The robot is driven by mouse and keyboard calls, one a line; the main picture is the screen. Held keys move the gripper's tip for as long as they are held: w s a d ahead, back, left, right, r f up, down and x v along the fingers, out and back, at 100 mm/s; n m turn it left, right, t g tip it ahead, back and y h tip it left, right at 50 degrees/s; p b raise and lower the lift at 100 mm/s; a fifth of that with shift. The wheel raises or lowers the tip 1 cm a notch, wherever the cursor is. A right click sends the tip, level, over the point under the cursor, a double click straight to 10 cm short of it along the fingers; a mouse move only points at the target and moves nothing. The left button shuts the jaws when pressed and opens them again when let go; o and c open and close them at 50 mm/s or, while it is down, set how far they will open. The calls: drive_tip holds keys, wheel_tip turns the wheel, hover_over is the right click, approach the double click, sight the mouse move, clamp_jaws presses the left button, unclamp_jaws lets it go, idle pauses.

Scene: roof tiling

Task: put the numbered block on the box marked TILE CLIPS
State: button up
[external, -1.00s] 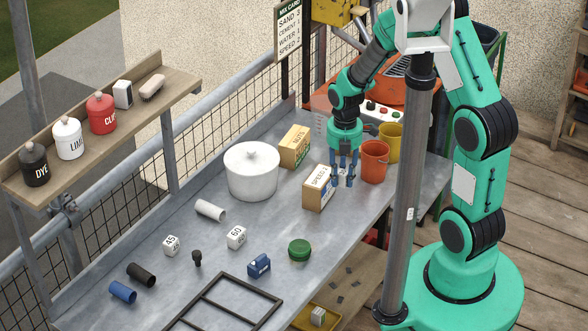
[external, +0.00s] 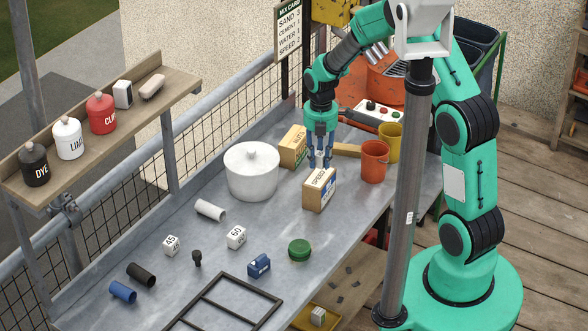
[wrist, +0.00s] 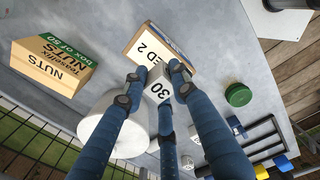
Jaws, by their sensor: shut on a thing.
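A white block numbered 30 (wrist: 158,88) is between the fingers of my gripper (external: 321,163). In the external view the held block shows as a small white shape (external: 322,157). That box also shows ahead of the fingertips in the wrist view (wrist: 150,50). A tan box (external: 292,148) stands to the left of the gripper; in the wrist view it reads NUTS (wrist: 50,72). I can read TILE CLIPS on no box.
Blocks numbered 45 (external: 171,246) and 60 (external: 236,237) stand on the bench. A white lidded pot (external: 252,178) is left of the gripper. An orange bucket (external: 374,163) and a yellow one (external: 390,142) are right. A green lid (external: 300,250) lies in front.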

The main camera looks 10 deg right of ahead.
sight(320, 166)
drive_tip(key=shift+f+b, duration=0.35)
drive_tip(key=shift+f, duration=1.4)
drive_tip(key=shift+f, duration=0.2)
drive_tip(key=o, duration=1.1)
drive_tip(key=shift+r, duration=0.15)
wheel_tip(320, 166, up, 12)
drive_tip(key=shift+r+p, duration=0.1)
drive_tip(key=shift+p, duration=0.85)
